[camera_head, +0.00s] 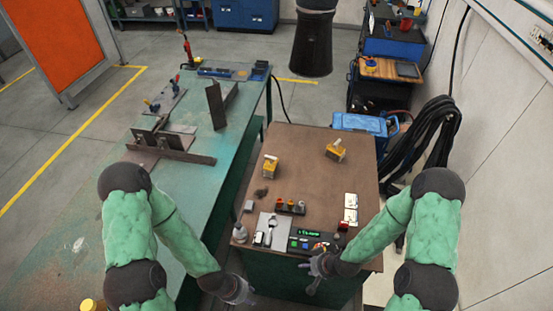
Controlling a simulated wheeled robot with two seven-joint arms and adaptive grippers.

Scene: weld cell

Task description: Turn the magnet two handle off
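Two yellow switchable magnets with pale handles stand on the brown bench top. One magnet (270,167) is at the left of the bench. The other magnet (335,151) is at the back right. I cannot read which one is number two or the exact setting of either handle. My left gripper (243,295) hangs low in front of the bench's left front corner, well away from both magnets. My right gripper (314,276) is at the bench's front edge near the control panel, also away from the magnets. Both grippers look empty, but their finger openings are too small to judge.
A control panel with a green display (309,233) lies at the bench front, with small jars (290,206) behind it. White cards (351,209) lie at the right. A green welding table (100,240) with steel plates stands left. A dark hanging cylinder (312,48) is above the back.

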